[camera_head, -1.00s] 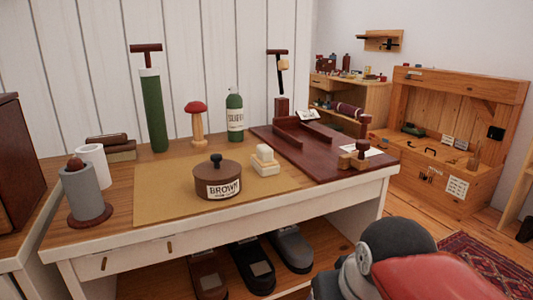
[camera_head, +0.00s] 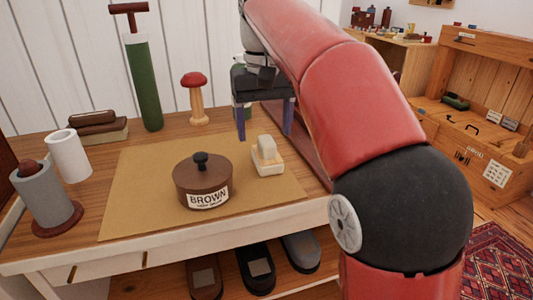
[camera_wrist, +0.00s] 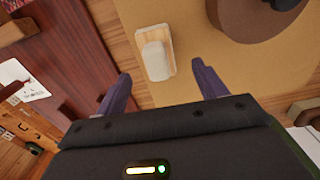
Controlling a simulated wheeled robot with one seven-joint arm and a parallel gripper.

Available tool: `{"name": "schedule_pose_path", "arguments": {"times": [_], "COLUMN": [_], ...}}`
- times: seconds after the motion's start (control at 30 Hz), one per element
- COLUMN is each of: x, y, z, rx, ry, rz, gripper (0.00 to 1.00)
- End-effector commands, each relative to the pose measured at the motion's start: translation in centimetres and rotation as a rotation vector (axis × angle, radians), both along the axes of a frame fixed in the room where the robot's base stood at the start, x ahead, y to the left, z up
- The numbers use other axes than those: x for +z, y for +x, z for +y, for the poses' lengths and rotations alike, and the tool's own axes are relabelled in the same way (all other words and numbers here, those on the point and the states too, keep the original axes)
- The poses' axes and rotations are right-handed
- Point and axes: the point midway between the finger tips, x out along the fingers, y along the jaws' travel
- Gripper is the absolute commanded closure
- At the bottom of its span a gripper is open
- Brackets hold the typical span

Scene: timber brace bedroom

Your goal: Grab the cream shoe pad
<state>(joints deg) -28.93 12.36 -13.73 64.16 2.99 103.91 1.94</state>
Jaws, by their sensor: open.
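The cream shoe pad (camera_head: 266,152) stands on the tan mat to the right of the round brown tin. It has a pale rounded top on a light wooden base. In the wrist view the cream shoe pad (camera_wrist: 155,60) lies ahead of the fingers and between their lines, apart from both. My gripper (camera_head: 264,137) is open and empty, with its fingers pointing down above the table behind the pad. Its two purple fingers (camera_wrist: 162,78) show spread apart in the wrist view.
The brown tin (camera_head: 203,184) stands close left of the pad on the mat (camera_head: 135,190). A red-topped wooden piece (camera_head: 194,98) and a green pump (camera_head: 143,85) stand behind. A dark wooden board (camera_wrist: 75,50) lies beside the mat.

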Motion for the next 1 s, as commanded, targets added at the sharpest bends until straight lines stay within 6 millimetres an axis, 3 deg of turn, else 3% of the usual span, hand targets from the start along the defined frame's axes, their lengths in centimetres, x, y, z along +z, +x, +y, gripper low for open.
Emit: {"name": "schedule_pose_path", "arguments": {"times": [0.4, 0.7, 1.0], "x": [-5.6, -5.8, -5.8], "y": [-0.3, -0.3, -0.3], "z": [-0.4, -0.4, -0.4], "rx": [0.002, 0.0, 0.0], "ry": [0.0, 0.0, 0.0], "rz": [-0.001, -0.002, -0.002], "gripper": [0.29, 0.3, 0.7]}}
